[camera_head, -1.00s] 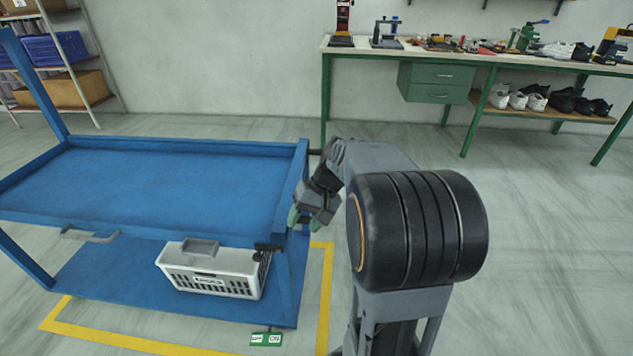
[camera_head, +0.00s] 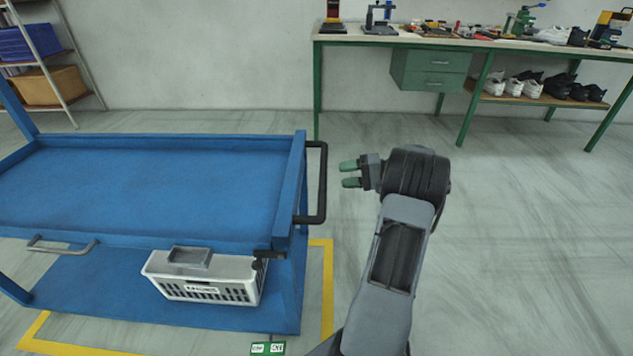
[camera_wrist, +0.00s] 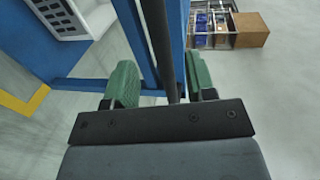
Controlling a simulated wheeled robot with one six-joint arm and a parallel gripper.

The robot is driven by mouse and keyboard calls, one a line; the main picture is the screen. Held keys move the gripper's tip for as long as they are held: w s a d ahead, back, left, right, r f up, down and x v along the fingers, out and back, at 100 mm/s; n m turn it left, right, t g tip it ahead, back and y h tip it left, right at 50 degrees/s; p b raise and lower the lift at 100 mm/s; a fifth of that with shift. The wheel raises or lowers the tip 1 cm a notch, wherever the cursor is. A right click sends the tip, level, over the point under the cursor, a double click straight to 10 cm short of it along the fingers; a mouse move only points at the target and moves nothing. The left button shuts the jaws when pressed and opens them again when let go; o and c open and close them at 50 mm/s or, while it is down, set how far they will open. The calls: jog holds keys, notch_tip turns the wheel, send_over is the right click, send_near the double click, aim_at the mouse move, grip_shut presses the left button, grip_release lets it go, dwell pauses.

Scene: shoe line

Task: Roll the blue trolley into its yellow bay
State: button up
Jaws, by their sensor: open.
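The blue trolley (camera_head: 150,190) stands at the left in the head view, with a flat upper tray and a lower shelf. Its black handle (camera_head: 322,185) sticks out from the right end. The yellow bay outline (camera_head: 327,285) is painted on the floor, around and under the trolley's right and front parts; its far side is hidden. My gripper (camera_head: 349,174) is open and empty, right of the handle and apart from it in the head view. In the wrist view the dark handle bar (camera_wrist: 160,45) runs between the green fingertips.
A white crate (camera_head: 205,280) sits on the trolley's lower shelf. A green workbench (camera_head: 400,44) with tools and shoes stands against the back wall. A shelf rack (camera_head: 70,65) is at the far left. Floor to the right of my arm is clear.

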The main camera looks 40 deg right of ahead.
jog(key=b+x, duration=0.2)
jog(key=x, duration=0.7)
grip_shut()
dwell(0.4)
